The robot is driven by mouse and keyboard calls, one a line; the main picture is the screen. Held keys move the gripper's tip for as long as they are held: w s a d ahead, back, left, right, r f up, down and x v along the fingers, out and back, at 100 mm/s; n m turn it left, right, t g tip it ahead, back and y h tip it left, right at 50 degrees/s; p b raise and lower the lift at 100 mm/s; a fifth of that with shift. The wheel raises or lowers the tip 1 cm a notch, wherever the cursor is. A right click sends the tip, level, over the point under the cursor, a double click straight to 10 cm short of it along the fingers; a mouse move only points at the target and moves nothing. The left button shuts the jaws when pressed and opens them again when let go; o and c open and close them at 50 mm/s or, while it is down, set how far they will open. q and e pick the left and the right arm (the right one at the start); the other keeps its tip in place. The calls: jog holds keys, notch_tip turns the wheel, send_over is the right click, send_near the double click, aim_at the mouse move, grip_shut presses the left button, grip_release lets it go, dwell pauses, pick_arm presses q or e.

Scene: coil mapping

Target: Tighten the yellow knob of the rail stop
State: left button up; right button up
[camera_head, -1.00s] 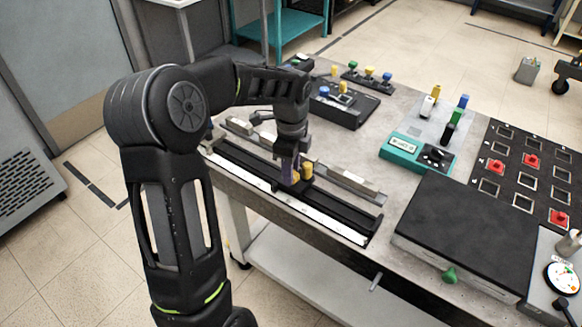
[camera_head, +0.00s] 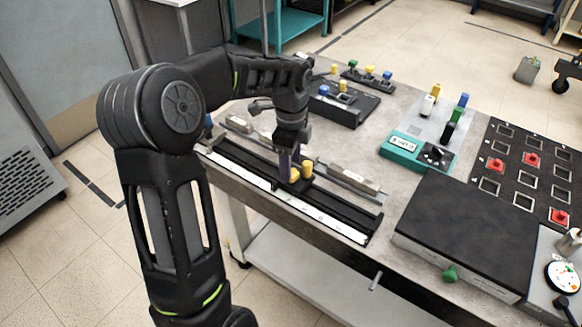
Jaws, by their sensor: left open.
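The black rail (camera_head: 335,213) with a white scale strip (camera_head: 320,219) along its front lies near the table's front left edge. The rail stop sits on it around the middle. Its yellow knob (camera_head: 294,175) shows low at the fingers of my left gripper (camera_head: 288,168). My right gripper is not in view.
A silver bar (camera_head: 352,180) lies behind the rail. A teal meter box (camera_head: 415,150), a black box with a green knob (camera_head: 465,235) and a black panel with red blocks (camera_head: 520,175) stand to the right. A dark block with pegs (camera_head: 345,105) stands behind.

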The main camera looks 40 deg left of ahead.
pick_arm(q)
notch_tip(320, 180, up, 6)
jog(key=shift+f, duration=0.25)
dwell(0.5)
